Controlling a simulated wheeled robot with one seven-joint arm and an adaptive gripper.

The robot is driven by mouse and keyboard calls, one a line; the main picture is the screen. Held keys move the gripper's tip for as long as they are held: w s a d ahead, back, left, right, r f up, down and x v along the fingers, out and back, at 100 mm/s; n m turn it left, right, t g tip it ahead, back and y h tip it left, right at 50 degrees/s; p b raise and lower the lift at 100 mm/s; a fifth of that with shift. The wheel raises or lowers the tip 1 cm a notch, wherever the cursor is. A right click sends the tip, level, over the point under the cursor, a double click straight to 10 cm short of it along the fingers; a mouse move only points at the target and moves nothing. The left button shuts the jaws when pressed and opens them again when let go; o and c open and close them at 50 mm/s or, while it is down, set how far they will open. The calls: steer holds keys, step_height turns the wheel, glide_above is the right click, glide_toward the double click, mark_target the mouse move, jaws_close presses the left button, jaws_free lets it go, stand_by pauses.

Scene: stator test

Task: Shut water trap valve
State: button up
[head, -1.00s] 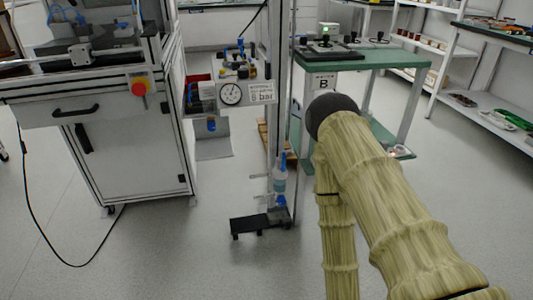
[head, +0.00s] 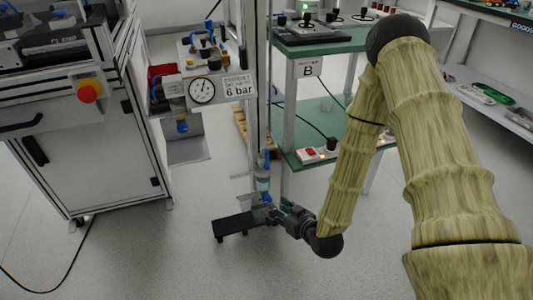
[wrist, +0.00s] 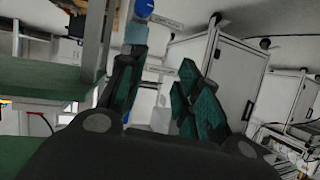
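The water trap (head: 263,184) hangs low on the upright post, a clear bowl with a blue valve (head: 266,198) at its lower end. My gripper (head: 279,210) is just right of the valve, low above the floor. In the wrist view, which looks upside down, the clear bowl (wrist: 136,32) and blue valve (wrist: 143,9) show beyond the left fingertip. There my gripper (wrist: 160,66) is open, its two fingers apart with nothing held between them. Whether a finger touches the trap, I cannot tell.
A black foot plate (head: 232,226) sticks out left at the post's (head: 249,100) base. A pressure gauge (head: 202,90) is above on the left. A green table (head: 310,47) with a lower shelf stands right of the post. A white cabinet (head: 90,175) is at left; open floor lies between.

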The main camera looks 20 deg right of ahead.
mark_target(268, 154)
steer(key=w+d+r+t, duration=0.3)
steer(key=w+r+t, duration=0.25)
steer(key=r, duration=0.55)
steer(key=shift+g+y, duration=0.3)
steer(key=shift+g, duration=0.15)
steer(key=b+x, duration=0.4)
steer(key=x, duration=0.7)
steer(key=shift+a, duration=0.15)
jaws_close()
